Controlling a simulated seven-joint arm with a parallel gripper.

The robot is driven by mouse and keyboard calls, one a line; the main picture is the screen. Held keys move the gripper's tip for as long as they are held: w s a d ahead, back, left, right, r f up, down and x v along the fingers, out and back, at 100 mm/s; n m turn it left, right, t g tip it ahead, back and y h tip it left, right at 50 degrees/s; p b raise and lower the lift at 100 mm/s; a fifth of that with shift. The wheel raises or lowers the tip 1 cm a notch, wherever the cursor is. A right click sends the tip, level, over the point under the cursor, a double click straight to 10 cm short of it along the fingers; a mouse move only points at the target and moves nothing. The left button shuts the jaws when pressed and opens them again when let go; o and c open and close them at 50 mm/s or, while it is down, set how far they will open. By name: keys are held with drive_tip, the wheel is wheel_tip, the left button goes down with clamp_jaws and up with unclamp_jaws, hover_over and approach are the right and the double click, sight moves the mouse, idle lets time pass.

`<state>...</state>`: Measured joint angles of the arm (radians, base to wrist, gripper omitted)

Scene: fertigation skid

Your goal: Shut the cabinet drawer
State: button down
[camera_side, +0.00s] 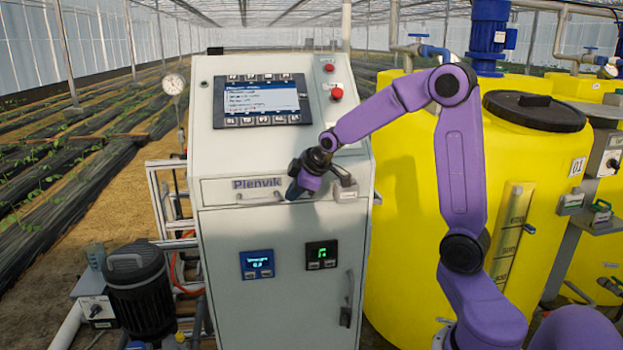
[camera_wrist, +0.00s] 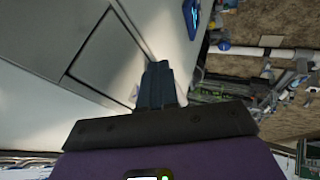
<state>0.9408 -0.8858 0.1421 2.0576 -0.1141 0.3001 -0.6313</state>
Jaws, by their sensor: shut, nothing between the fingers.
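The cabinet (camera_side: 285,225) is pale grey, with a shallow drawer (camera_side: 222,192) marked "Plenvik" below its sloped control panel. The drawer front looks close to flush in the side view; I cannot tell whether a small gap is left. A handle (camera_side: 258,201) runs along its lower part. My gripper (camera_side: 292,192) is shut and empty, pointing down-left at the right part of the drawer front and hiding some of it. I cannot tell whether it touches. In the wrist view, my dark fingers (camera_wrist: 158,84) are together against the pale cabinet front (camera_wrist: 165,30), which has dark seams.
A small grey box (camera_side: 346,191) sits right of my gripper. The cabinet's door handle (camera_side: 349,288) is lower right. A yellow tank (camera_side: 420,180) stands close on the right, behind my arm. A dark pump (camera_side: 140,290) stands at lower left. The space before the cabinet's lower door is clear.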

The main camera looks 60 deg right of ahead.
drive_tip(key=v, duration=1)
drive_tip(key=shift+s+a, duration=0.35)
drive_tip(key=shift+a, duration=0.05)
drive_tip(key=s+a+f+n+g+y, duration=0.1)
drive_tip(key=s+a+f+n+g, duration=0.2)
drive_tip(key=s+a, duration=0.6)
drive_tip(key=s+a+f+g+y, duration=0.1)
drive_tip(key=s+a+f+g, duration=0.1)
drive_tip(key=s+a+f, duration=0.55)
drive_tip(key=s+a+f+n+g, duration=0.1)
drive_tip(key=s+g, duration=0.1)
drive_tip(key=s, duration=0.8)
drive_tip(key=shift+f+n+h, duration=0.2)
drive_tip(key=shift+n+h, duration=0.2)
